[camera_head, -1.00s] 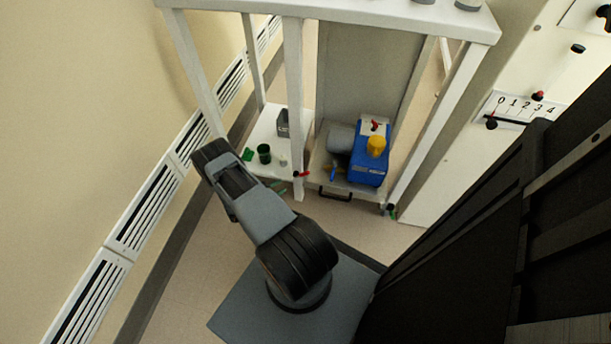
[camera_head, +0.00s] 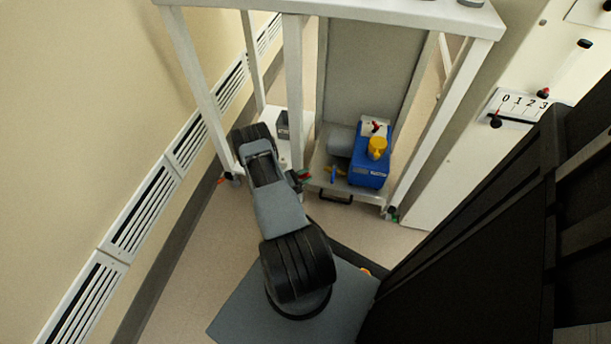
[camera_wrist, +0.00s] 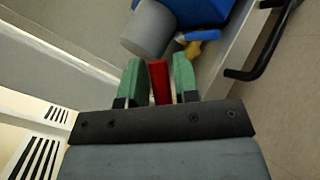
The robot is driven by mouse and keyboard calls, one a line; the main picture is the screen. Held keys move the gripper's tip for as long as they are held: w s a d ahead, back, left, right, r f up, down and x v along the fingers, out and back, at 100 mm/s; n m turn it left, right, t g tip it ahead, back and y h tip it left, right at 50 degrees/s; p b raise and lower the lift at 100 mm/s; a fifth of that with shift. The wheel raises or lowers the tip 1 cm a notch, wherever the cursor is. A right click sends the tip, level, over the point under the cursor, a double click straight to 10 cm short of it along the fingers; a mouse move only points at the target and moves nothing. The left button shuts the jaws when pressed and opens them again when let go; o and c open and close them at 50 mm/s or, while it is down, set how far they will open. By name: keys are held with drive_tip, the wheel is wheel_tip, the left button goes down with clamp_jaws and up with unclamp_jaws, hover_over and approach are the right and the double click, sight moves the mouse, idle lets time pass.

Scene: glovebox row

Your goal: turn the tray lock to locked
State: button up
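The tray lock's red handle (camera_head: 305,175) shows at the front of the white post, left of the pull-out tray (camera_head: 318,181). In the wrist view, the red handle (camera_wrist: 160,82) stands between the green fingers of my gripper (camera_wrist: 160,88). The fingers are apart, one on each side of it, with only narrow gaps. I cannot tell whether they touch it. In the head view my arm reaches to the post, and my gripper (camera_head: 300,180) is small and partly hidden there. The lock's base and markings cannot be made out.
The tray carries a blue device (camera_head: 368,168) with a yellow part and a grey cylinder (camera_head: 340,142). A black tray handle (camera_head: 336,198) sticks out in front. White posts frame the bay. A slatted wall (camera_head: 145,205) runs along the left.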

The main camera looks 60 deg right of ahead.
clamp_jaws()
drive_tip(key=shift+d, duration=0.1)
drive_tip(key=shift+w, duration=0.1)
idle(0.3)
